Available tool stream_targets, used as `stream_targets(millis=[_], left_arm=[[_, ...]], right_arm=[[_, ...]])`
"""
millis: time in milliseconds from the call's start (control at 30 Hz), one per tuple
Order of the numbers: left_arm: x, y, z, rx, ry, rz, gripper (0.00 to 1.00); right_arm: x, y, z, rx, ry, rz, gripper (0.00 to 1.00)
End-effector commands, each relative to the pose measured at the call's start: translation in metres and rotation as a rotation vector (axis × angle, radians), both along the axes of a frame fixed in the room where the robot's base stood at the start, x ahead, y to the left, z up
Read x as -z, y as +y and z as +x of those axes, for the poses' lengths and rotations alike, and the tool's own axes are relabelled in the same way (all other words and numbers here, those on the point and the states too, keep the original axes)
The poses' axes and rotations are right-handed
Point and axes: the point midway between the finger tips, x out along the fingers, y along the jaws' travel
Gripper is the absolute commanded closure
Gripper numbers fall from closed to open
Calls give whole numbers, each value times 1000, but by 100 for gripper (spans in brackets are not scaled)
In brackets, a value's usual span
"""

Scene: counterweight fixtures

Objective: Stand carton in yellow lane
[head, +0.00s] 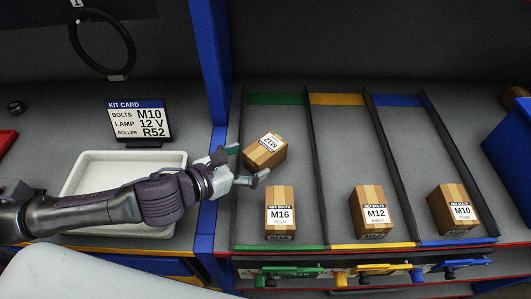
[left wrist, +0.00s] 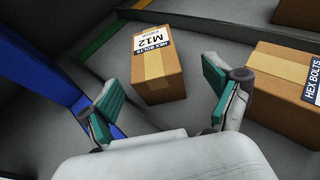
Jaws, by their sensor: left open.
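A brown carton (head: 266,153) labelled M12 sits turned askew in the green lane, its label upside down in the head view. It looks lying rather than upright. My left gripper (head: 246,165) is open at its near left side, with no grip on it. In the left wrist view, the carton (left wrist: 158,76) lies just ahead between the two spread fingers (left wrist: 160,95). The yellow lane (head: 346,150), between two dark dividers, holds another M12 carton (head: 372,208) standing at its front. My right gripper is not in view.
An M16 carton (head: 280,214) stands at the green lane's front; it is close by the right finger in the left wrist view (left wrist: 290,90). An M10 carton (head: 455,208) stands in the blue lane. A blue post (head: 212,60) rises left of the lanes. The yellow lane's back is clear.

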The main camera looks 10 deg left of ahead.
Motion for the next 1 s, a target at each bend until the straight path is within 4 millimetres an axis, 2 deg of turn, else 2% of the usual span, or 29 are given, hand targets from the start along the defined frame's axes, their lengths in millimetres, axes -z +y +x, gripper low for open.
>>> stream_targets(millis=[233,400,500,833,1000], left_arm=[[2,-9,16,0,-1,0,10],[3,-20,41,1,-1,-1,10],[11,-26,49,1,1,-1,10],[16,-29,55,1,1,1,10],[15,-29,55,1,1,1,39]], right_arm=[[-8,2,18,-1,-27,3,100],[-21,4,19,0,-29,6,100],[-21,6,18,-1,-27,9,100],[-21,7,14,-1,-22,9,100],[-21,6,12,-1,-18,9,100]])
